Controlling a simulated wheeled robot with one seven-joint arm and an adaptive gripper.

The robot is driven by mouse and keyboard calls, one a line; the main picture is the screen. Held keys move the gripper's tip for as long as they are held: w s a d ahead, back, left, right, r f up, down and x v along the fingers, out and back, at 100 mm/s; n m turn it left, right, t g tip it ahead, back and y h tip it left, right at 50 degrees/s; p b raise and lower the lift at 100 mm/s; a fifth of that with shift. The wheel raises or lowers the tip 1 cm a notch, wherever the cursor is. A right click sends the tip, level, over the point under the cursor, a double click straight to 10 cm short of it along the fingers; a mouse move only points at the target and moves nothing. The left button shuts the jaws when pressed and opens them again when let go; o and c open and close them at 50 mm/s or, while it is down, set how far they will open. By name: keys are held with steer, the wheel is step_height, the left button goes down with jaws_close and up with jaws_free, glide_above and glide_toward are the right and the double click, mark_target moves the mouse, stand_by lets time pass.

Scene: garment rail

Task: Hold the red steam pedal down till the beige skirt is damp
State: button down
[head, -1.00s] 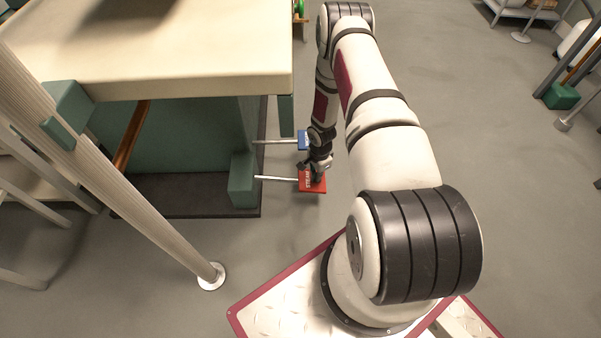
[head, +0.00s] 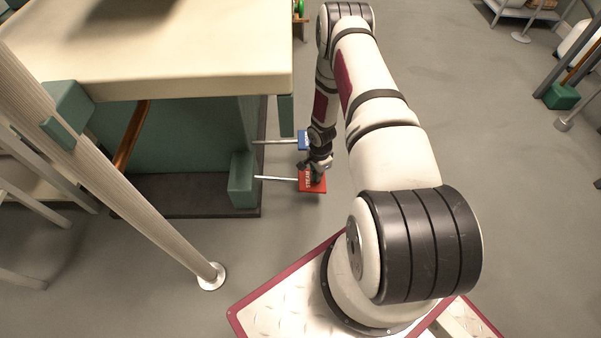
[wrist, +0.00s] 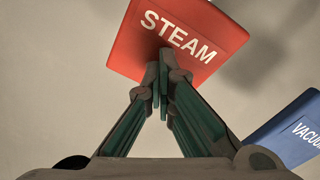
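The red steam pedal (head: 313,184), marked STEAM, sits at the end of a metal rod beside the green stand. It also fills the top of the wrist view (wrist: 188,28). My gripper (wrist: 160,78) is shut, its fingers together with nothing between them. The fingertips overlap the pedal's near edge in the wrist view and seem to be on or just over its face. In the head view my gripper (head: 318,172) is over the pedal; I cannot tell how far the pedal is pressed. No beige skirt can be made out in either view.
A blue vacuum pedal (head: 303,140) is just beyond the red one and also at the right in the wrist view (wrist: 290,130). A cream-topped table (head: 190,75) on a green base stands left. A pale pole (head: 150,205) slants down to the floor.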

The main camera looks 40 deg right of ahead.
step_height(320, 180, up, 10)
steer(key=p, duration=0.6)
steer(key=shift+f, duration=0.15)
steer(key=shift+s, duration=0.1)
stand_by(0.6)
